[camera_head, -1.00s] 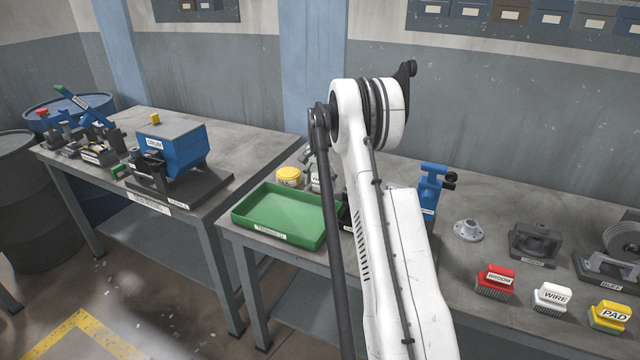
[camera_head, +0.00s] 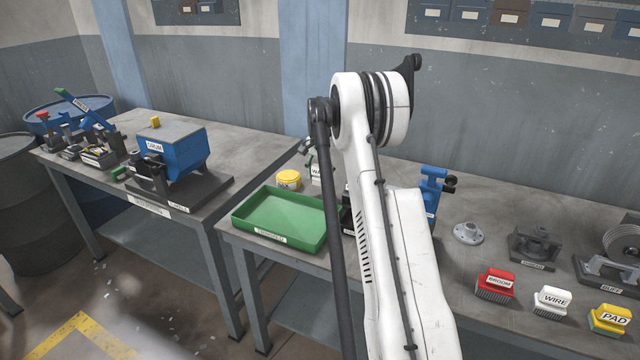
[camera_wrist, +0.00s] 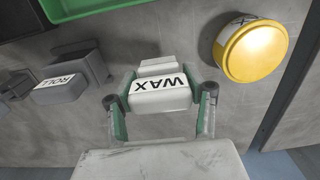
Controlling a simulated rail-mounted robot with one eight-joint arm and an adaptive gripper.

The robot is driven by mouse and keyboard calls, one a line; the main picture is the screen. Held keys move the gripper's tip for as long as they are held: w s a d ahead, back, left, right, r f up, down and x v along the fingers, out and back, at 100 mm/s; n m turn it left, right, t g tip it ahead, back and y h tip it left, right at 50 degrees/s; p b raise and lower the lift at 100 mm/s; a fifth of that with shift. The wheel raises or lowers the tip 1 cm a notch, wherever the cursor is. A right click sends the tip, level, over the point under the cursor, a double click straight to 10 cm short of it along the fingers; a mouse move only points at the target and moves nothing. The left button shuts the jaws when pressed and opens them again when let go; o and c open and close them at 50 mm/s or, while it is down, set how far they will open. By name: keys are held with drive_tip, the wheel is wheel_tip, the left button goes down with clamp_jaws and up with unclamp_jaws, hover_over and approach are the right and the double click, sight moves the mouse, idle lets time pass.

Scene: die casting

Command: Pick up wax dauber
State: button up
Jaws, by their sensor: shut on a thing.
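The wax dauber (camera_wrist: 160,92) is a pale block with a black WAX label, seen in the middle of the wrist view. My gripper (camera_wrist: 160,97) has one green, dark-tipped finger on each side of it and is shut on it. In the head view the dauber (camera_head: 316,173) shows just right of a round yellow-lidded tin, partly hidden by my arm. Its underside is hidden, so I cannot tell exactly how far it is off the table.
The yellow-lidded tin (camera_head: 288,181) stands close beside the dauber. A green tray (camera_head: 283,241) lies in front. A dark block labelled ROLL (camera_wrist: 70,84) is on the other side. Red, white and yellow brushes (camera_head: 552,299) line the table's right front.

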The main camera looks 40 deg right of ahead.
drive_tip(key=s+a+r, duration=0.6)
drive_tip(key=a, duration=0.4)
drive_tip(key=shift+r, duration=0.4)
drive_tip(key=shift+s, duration=0.1)
